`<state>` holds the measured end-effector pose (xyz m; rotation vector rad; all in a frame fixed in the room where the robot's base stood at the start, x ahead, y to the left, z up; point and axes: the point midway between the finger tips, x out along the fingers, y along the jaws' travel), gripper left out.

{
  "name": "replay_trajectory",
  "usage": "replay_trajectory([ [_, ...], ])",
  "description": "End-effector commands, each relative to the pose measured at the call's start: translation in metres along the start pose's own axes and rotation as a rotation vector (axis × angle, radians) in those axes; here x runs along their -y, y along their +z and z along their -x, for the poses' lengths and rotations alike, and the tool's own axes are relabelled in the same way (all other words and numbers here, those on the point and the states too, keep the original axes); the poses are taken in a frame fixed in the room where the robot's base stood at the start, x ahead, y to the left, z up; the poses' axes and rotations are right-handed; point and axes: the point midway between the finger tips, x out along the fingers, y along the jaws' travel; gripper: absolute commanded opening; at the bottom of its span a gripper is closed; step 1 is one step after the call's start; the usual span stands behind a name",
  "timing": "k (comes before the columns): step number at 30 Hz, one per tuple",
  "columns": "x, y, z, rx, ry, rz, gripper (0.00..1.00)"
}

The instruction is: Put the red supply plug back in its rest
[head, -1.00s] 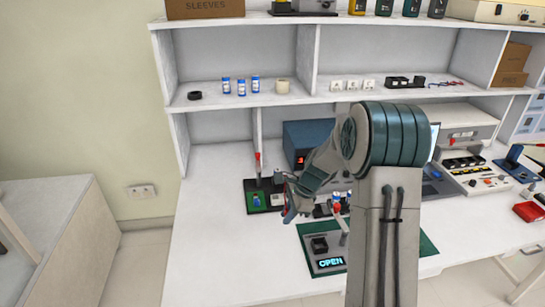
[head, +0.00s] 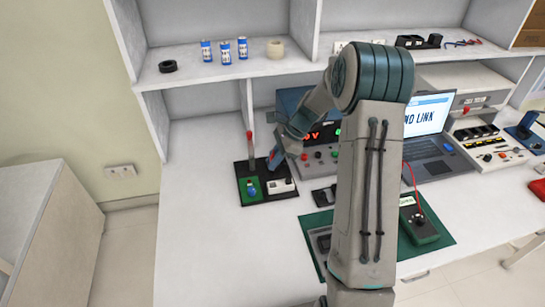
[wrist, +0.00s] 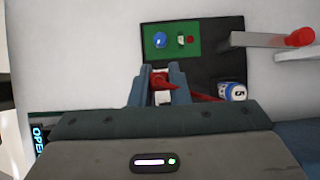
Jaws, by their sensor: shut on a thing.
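My gripper (wrist: 162,88) is shut on the red supply plug (wrist: 161,83), which shows as a small red piece between the fingers. A red lead (wrist: 203,97) runs from it to the right. In the head view my gripper (head: 275,160) is above the back right part of a black base (head: 243,167), pointing down, and the plug is hard to make out. The base carries a green board (head: 251,190), also seen in the wrist view (wrist: 178,55). I cannot tell which part is the plug's rest.
An upright pale lever with a red tip (head: 249,135) stands at the base's back; it shows in the wrist view (wrist: 300,37). A white block (head: 280,186) is on the base. A blue-white cell (wrist: 232,91) lies close right of my fingers. A laptop (head: 430,150) is farther right.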

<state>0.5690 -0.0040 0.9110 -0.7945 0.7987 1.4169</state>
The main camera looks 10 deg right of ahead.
Motion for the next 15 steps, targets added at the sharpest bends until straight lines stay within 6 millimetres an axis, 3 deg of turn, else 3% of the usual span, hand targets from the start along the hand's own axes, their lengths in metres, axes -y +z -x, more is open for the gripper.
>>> replay_trajectory([
  [7, 0.0, 0.003, 0.001, 0.0, 0.001, -0.002, 0.0],
  [15, 0.0, -0.009, -0.019, 0.0, 0.001, -0.002, 0.0],
])
